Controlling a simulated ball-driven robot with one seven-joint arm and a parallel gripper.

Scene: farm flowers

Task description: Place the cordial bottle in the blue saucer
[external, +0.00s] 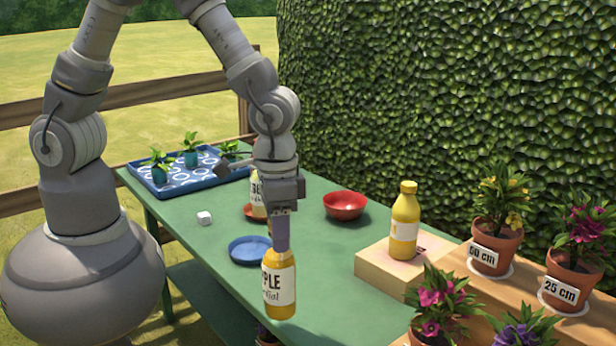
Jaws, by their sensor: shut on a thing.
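The cordial bottle (279,287), yellow with a white label partly reading "PLE", hangs upright under my gripper (281,246). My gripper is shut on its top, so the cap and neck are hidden. The blue saucer (243,257) lies on the green table, just behind and left of the held bottle. The saucer looks empty, though its right edge is close to the bottle and gripper in the picture. The bottle appears apart from the saucer; its exact height over the table is hard to tell.
Another labelled bottle (257,197) stands behind my gripper on an orange-red saucer (250,213). A red bowl (345,206) is right of it. A yellow bottle (405,222) stands on a wooden block (377,271). A white cube (204,218), plant tray (165,187) and potted flowers (497,240) surround.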

